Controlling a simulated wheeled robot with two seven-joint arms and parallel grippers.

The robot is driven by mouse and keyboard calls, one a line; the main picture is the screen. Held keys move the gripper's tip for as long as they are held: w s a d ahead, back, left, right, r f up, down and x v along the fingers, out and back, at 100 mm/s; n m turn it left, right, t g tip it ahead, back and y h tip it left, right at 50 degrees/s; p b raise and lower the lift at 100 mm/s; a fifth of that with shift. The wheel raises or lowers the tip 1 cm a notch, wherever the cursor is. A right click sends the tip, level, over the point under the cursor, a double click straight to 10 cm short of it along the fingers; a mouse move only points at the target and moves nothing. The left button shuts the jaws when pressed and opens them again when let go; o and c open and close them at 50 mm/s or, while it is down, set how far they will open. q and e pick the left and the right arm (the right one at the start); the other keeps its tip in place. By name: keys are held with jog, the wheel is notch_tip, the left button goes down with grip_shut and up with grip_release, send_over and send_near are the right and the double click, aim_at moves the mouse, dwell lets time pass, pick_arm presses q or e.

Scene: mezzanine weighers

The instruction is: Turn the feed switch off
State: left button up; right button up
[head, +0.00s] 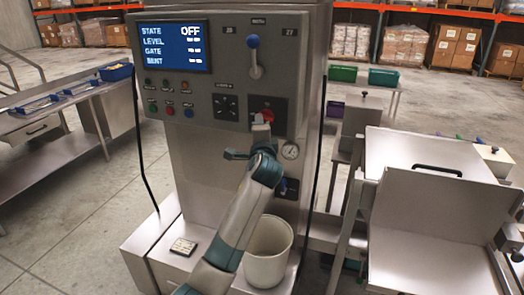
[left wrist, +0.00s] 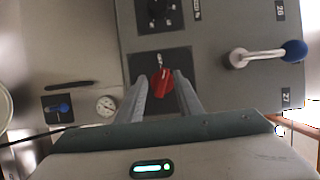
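The feed switch appears to be the red knob (head: 266,116) on a dark plate at the lower right of the machine's grey panel. In the left wrist view the red knob (left wrist: 161,83) sits between the fingers of my left gripper (left wrist: 161,80), with its pale pointer mark just beyond it. The fingers stand apart on either side of the knob, and a firm hold on it does not show. In the head view my left gripper (head: 260,128) is in front of the knob and partly hides it. The blue display (head: 174,47) reads STATE OFF. My right gripper is not in view.
A blue-tipped lever (head: 254,55) is above the switch, a black dial (head: 226,106) left of it, and a gauge (head: 291,151) below right. A white bucket (head: 268,252) stands beneath. Steel benches flank the machine.

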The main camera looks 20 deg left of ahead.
pick_arm(q)
jog(key=b+v, duration=0.3)
jog(key=v, duration=0.9)
jog(key=shift+d, duration=0.15)
